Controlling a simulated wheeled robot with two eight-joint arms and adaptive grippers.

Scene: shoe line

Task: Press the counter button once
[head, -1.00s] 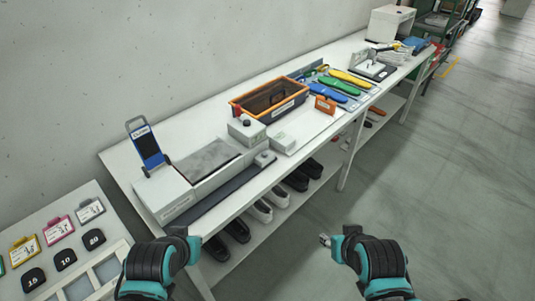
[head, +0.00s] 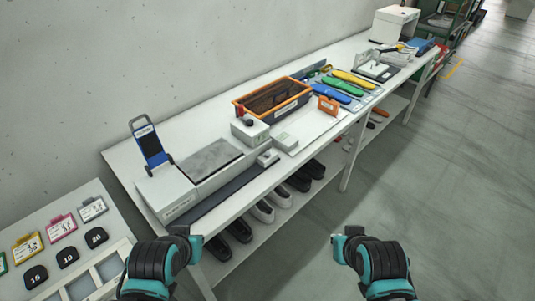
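A white box with a dark round knob on top (head: 249,121) stands on the long white table, in front of the orange-rimmed crate. A small grey box (head: 268,158) sits near the table's front edge, beside the dark strip. I cannot tell for sure which of these is the counter button. My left gripper (head: 192,242) is at the lower left, in front of the table's near edge and apart from both boxes. My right gripper (head: 336,243) is over the floor to the right, apart from the table. The fingers of both are too small and turned to read.
The long white table (head: 125,160) carries a grey-topped machine (head: 205,165), a blue-fronted stand (head: 150,146), an orange-rimmed crate (head: 272,113) and coloured insoles (head: 330,88). Shoes (head: 262,211) lie on the shelf below. A tag panel (head: 18,216) is at left. Floor at right is clear.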

